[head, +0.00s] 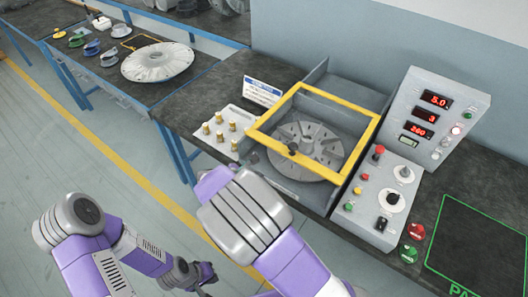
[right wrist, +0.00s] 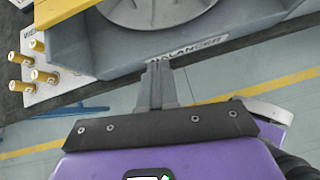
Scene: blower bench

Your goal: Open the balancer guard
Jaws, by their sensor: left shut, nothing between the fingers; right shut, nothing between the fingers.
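The balancer guard is a yellow rectangular frame (head: 363,140) that lies down over the grey balancer housing and its slotted round disc (head: 305,150). A dark knob (head: 292,148) shows at its front bar. In the right wrist view, part of the yellow guard (right wrist: 72,9) shows at the upper left. My right gripper (right wrist: 158,68) is shut and empty, with its fingertips in front of the housing's labelled front wall (right wrist: 215,50). In the head view my right arm largely hides that gripper. My left gripper (head: 206,272) is low, away from the bench, shut and empty.
A plate of brass pegs (head: 224,130) stands left of the balancer. A control box (head: 375,200) with buttons and a display panel (head: 435,118) stand right. A green-outlined pad (head: 485,245) is bare. Another table holds a pale disc (head: 157,62) and several small parts.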

